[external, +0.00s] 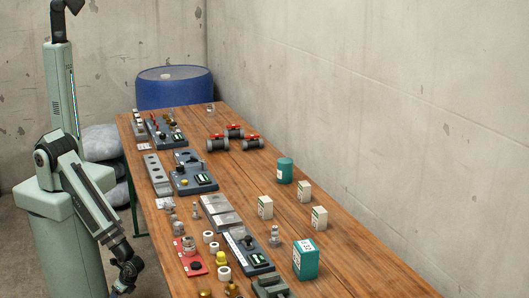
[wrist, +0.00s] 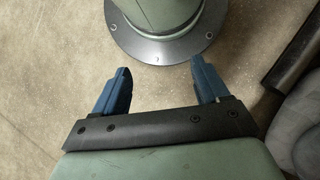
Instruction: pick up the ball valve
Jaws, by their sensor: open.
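Three ball valves with red handles and dark grey bodies lie in a cluster on the far half of the wooden table in the external view: a left one (external: 217,144), a back one (external: 234,132) and a right one (external: 251,144). My gripper (external: 122,286) hangs low beside the table's left edge, near the bottom of that view, far from the valves. In the wrist view my gripper (wrist: 161,75) shows two blue fingers spread wide with nothing between them.
Dark fixture trays (external: 196,172) and small fittings line the table's left side. A teal can (external: 285,170), white cartons (external: 319,218) and a teal box (external: 306,260) stand on the right. A blue drum (external: 174,90) is behind the table. Bare wood surrounds the valves.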

